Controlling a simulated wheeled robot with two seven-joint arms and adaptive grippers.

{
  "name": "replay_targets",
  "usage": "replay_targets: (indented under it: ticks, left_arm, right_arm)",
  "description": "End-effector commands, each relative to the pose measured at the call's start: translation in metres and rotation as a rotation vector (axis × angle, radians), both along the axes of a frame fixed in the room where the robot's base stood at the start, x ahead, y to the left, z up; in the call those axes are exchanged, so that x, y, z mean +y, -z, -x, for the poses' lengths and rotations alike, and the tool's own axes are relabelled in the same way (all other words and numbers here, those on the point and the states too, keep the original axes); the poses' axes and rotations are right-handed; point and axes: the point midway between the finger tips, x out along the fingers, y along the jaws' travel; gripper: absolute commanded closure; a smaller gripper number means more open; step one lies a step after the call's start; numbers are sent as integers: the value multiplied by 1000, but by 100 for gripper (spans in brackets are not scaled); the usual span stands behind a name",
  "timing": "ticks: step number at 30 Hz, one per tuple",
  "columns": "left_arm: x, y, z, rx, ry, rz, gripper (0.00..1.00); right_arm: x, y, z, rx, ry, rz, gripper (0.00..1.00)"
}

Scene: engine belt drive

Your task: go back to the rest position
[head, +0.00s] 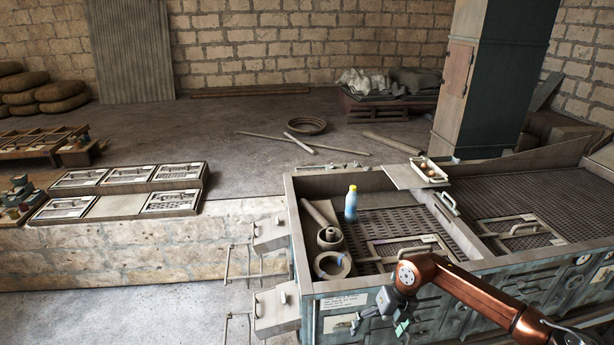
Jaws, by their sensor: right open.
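My right gripper (384,312) is at the end of the copper-coloured arm that comes in from the lower right. It hangs in front of the teal bench (345,300), pointing down and to the left, and its jaws are open. I see nothing held between the fingers. My left gripper is outside the view. No part of an engine or belt drive can be made out clearly.
The bench top has a tray with a blue bottle (351,204), round rings (332,264) and a grate. A small white tray (429,171) sits at its back edge. A stone ledge (150,245) stands left. Rods and a tyre lie on the floor behind.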

Motion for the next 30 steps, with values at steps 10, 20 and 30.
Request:
replay_targets:
  ticks: [10,20,30]
  left_arm:
    - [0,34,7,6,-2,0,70]
    - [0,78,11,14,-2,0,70]
    - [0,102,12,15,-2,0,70]
  right_arm:
    - [106,81,-25,76,240,-539,0]
    - [62,245,-98,118,1083,-1078,0]
    - [-58,448,-37,141,1788,-1067,0]
